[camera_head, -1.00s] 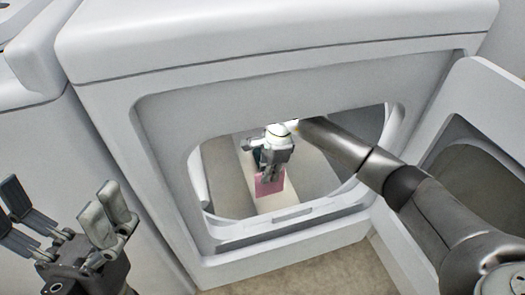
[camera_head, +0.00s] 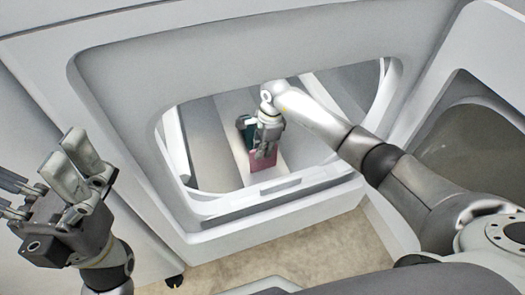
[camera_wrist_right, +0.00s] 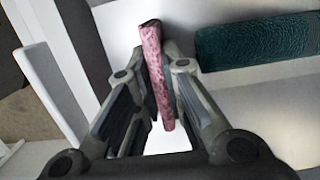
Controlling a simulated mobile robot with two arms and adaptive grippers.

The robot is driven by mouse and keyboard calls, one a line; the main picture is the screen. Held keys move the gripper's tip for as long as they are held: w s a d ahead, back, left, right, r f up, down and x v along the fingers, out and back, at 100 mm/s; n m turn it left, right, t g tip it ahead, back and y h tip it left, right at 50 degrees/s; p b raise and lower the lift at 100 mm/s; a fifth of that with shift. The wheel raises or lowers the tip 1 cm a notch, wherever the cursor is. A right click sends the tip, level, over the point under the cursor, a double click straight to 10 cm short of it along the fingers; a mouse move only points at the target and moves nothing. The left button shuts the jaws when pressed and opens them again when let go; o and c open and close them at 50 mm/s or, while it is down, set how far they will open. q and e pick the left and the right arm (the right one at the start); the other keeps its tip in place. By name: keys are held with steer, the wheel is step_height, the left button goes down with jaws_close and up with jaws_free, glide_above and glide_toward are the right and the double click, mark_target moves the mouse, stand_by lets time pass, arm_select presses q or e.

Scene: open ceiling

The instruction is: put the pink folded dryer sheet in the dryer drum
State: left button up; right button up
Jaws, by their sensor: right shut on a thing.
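The pink folded dryer sheet (camera_head: 263,161) is held upright in my right gripper (camera_head: 266,150), inside the dryer drum (camera_head: 207,150) and past its front rim. In the right wrist view the sheet (camera_wrist_right: 156,75) is a thin, mottled pink slab between the two fingers, which are shut on it. A gap shows between the sheet and the pale drum surface in the head view only unclearly, so I cannot tell whether they touch. My left gripper (camera_head: 45,168) is open and empty, outside the dryer at the left.
A dark teal item (camera_wrist_right: 255,41) lies in the drum beside the sheet; it also shows behind my right gripper in the head view (camera_head: 243,124). The dryer front (camera_head: 230,58) frames the opening. The open door (camera_head: 480,75) stands at the right. Bare floor (camera_head: 245,243) lies below.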

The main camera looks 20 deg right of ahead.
steer(key=shift+r, duration=0.1)
steer(key=shift+f, duration=0.25)
steer(key=o, duration=0.6)
steer(key=shift+o, duration=0.3)
steer(key=shift+r, duration=0.1)
